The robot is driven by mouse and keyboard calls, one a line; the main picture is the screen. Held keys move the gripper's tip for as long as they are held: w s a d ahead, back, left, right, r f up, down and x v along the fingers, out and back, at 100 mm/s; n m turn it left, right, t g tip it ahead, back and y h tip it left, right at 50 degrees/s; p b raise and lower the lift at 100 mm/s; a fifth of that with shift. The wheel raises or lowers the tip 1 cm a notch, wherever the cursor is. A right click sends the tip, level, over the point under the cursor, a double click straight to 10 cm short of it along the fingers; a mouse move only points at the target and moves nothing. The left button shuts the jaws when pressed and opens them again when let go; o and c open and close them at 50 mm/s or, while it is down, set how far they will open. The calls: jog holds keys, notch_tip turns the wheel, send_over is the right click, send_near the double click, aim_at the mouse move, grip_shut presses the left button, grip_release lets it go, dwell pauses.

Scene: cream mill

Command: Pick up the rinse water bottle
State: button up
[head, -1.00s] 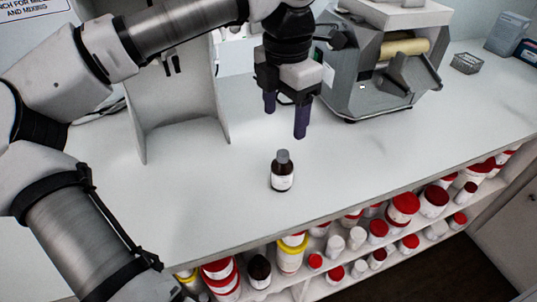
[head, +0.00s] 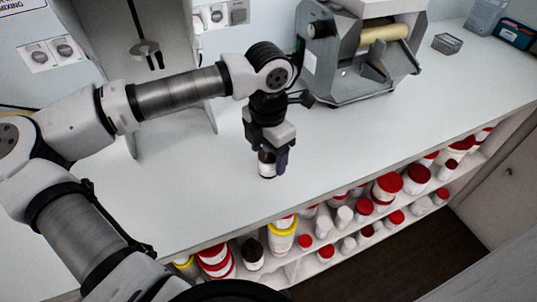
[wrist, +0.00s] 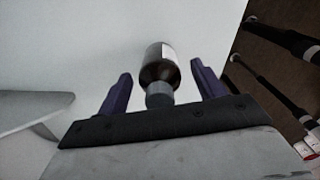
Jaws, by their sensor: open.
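The rinse water bottle (head: 266,165) is a small dark brown bottle with a white label and a grey cap. It stands upright on the white bench top, partly hidden behind my gripper in the head view. My gripper (head: 272,160) points down over it, with its purple fingers around the bottle. In the wrist view the bottle (wrist: 160,67) lies between the two spread fingers of my gripper (wrist: 162,82), with a gap visible on each side. The fingers are open and not closed on it.
A grey mill with a cream roller (head: 350,60) stands behind on the bench. A wire basket (head: 447,43) is farther right. A shelf below the bench's front edge holds several red-lidded jars (head: 387,187). The bench to the right of the bottle is clear.

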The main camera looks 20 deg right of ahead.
jog(key=shift+f, duration=0.35)
jog(key=c, duration=1.1)
jog(key=shift+r, duration=0.15)
